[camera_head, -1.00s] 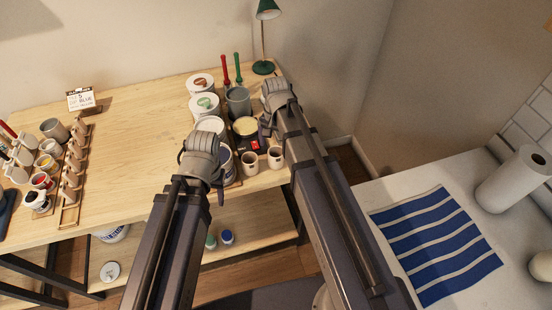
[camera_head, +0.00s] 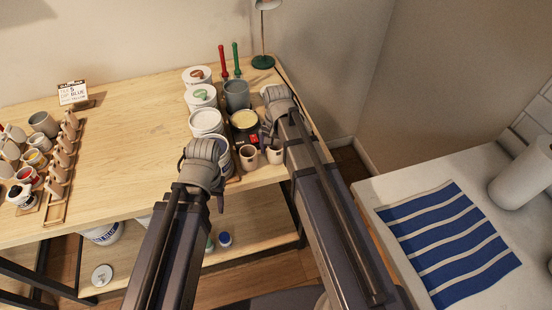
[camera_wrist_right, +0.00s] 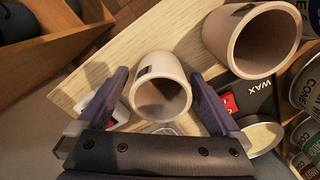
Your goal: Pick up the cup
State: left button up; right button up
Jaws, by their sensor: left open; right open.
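Two small beige cups stand side by side near the table's front edge, a left cup (camera_head: 249,158) and a right cup (camera_head: 275,155). In the right wrist view one cup (camera_wrist_right: 161,88) lies between the spread fingers of my right gripper (camera_wrist_right: 158,76), with visible gaps on both sides. The other cup (camera_wrist_right: 252,38) stands at the upper right of that view. In the head view my right gripper (camera_head: 265,136) is beside the cups, partly hidden by its arm. My left gripper (camera_head: 218,196) is left of the cups, empty, its fingers mostly hidden.
White tubs (camera_head: 206,121), a grey pot (camera_head: 236,95) and a green lamp (camera_head: 263,62) crowd the area behind. The table's middle (camera_head: 125,125) is clear.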

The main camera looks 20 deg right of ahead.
jog(key=shift+f, duration=0.25)
jog(key=c, duration=1.4)
